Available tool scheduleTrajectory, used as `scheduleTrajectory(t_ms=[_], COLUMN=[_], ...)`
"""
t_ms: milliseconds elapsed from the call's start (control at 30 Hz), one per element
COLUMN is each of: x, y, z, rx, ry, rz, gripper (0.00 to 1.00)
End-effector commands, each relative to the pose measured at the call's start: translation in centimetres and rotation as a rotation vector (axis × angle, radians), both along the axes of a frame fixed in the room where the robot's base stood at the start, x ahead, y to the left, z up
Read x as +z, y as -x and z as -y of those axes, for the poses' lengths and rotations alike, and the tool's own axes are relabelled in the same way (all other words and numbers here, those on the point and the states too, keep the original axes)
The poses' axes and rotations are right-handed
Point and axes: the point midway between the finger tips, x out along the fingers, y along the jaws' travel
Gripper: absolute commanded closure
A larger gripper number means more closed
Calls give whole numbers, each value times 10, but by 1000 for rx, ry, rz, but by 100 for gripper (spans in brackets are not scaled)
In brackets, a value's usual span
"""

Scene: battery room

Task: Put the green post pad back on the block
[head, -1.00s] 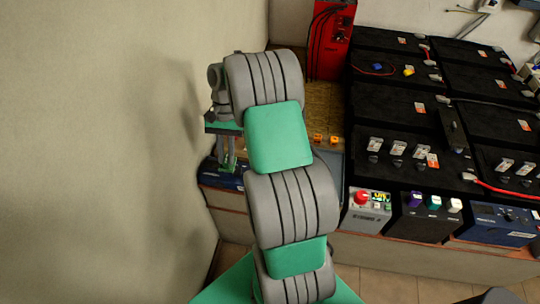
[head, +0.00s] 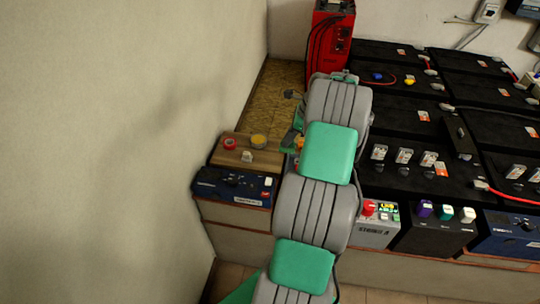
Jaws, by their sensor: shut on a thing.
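My gripper (head: 291,138) shows only in part at the left edge of my arm, above the boards right of the wooden top. My arm hides most of it. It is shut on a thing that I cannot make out. I cannot tell the green post pad for certain. A black block (head: 423,237) stands in the front row on the right, with a purple cap (head: 425,210), a green cap (head: 446,213) and a white cap (head: 467,214) on it. A grey block (head: 374,231) left of it bears a red knob (head: 368,207) and small yellow and green parts.
A blue unit (head: 235,187) is in front. A red charger (head: 331,45) stands behind. Black batteries (head: 400,125) fill the right. The wall (head: 120,130) closes the left.

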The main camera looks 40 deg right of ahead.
Motion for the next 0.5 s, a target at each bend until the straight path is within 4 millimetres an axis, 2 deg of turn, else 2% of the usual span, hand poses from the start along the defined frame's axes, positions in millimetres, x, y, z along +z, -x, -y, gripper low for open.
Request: scheduleTrajectory(t_ms=[67, 100, 200, 433, 500], x=[-12, -24, -43, -67, -79], y=[-20, -26, -41, -58, -59], z=[-13, -15, -22, -31, -32], rx=[6, 3, 1, 2, 1], ry=[-2, -4, -2, -1, -3], rz=[-2, -3, -2, -2, -3], gripper=[100, 100, 100, 100, 100])
